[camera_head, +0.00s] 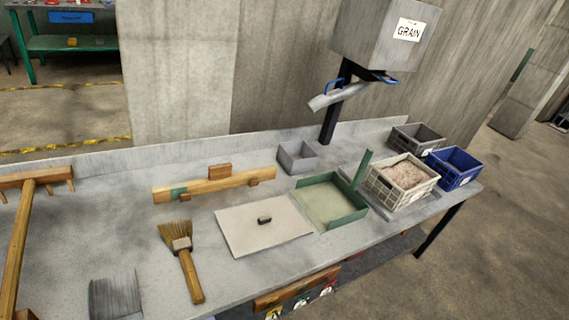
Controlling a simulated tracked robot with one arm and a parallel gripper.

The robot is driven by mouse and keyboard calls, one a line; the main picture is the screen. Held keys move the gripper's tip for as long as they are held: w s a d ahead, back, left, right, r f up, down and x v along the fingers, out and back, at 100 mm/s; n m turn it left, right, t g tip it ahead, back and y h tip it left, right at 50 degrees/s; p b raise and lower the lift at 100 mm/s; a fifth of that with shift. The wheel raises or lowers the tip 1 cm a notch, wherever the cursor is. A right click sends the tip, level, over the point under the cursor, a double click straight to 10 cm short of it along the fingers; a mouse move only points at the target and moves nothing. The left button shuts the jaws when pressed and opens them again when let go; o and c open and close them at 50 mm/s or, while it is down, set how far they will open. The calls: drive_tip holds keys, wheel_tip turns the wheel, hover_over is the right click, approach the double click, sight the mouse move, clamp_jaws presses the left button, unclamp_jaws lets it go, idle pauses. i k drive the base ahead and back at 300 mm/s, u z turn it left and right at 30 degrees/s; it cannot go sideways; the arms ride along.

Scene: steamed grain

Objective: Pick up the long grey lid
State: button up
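A flat pale grey rectangular lid (240,232) with a small dark handle (264,220) on its middle lies on the grey bench, left of a green-walled tray (345,214). It is the only lid-like grey piece I see, and it looks broad rather than very long. It lies flat with nothing on top of it but its handle. My gripper is not in view.
A hand brush (188,262) lies left of the lid; a long wooden bar (205,188) lies behind. A wooden rake (14,245) is far left. Crates (400,195) and a small grey box (297,157) stand right and back. A grain hopper (380,32) hangs above.

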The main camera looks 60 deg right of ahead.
sight(247, 229)
drive_tip(key=z, duration=1.65)
drive_tip(key=k, duration=0.1)
drive_tip(key=u, duration=0.5)
drive_tip(key=i, duration=1.5)
drive_tip(key=u, duration=0.4)
